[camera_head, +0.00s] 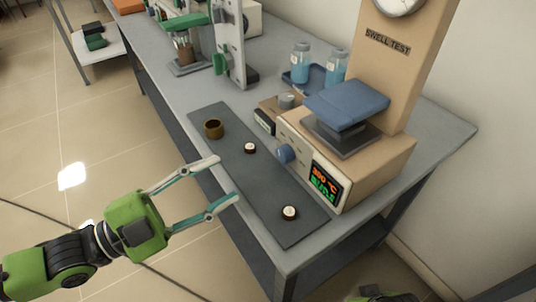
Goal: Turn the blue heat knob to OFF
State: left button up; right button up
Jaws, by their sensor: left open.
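The blue heat knob (286,153) sits on the front face of the beige heating unit (362,165), left of its lit display (325,181), which reads about 300 °C. The OFF mark is too small to read. My left gripper (229,180) is open and empty at the front edge of the bench, with its two fingers pointing toward the unit. It is apart from the knob, with the dark mat between them. A green part of my own body (385,294) shows at the bottom edge; my right gripper cannot be made out.
A dark mat (265,190) lies before the unit, bearing a brass cup (213,128) and two small round pieces, one near (290,212) and one far (250,148). Bottles (301,62) on a blue tray and a green-and-white device (228,45) stand behind.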

aim_at(280, 156)
pick_arm(q)
jog(key=w+d+f+n+y, duration=0.1)
jog(key=w+d+f+n, duration=0.1)
jog(key=shift+w+d+n+b, duration=0.1)
jog(key=shift+w+n+b, duration=0.05)
jog(key=shift+n+b, duration=0.2)
jog(key=p+x, duration=0.1)
jog(key=x, duration=0.7)
jog(key=shift+f, duration=0.1)
jog(key=shift+x, duration=0.9)
jog(key=shift+d, duration=0.15)
pick_arm(e)
jog(key=shift+w+a+f, duration=0.15)
jog(key=shift+a+f, duration=0.05)
jog(key=shift+f, duration=0.6)
pick_arm(q)
jog(key=c, duration=1.1)
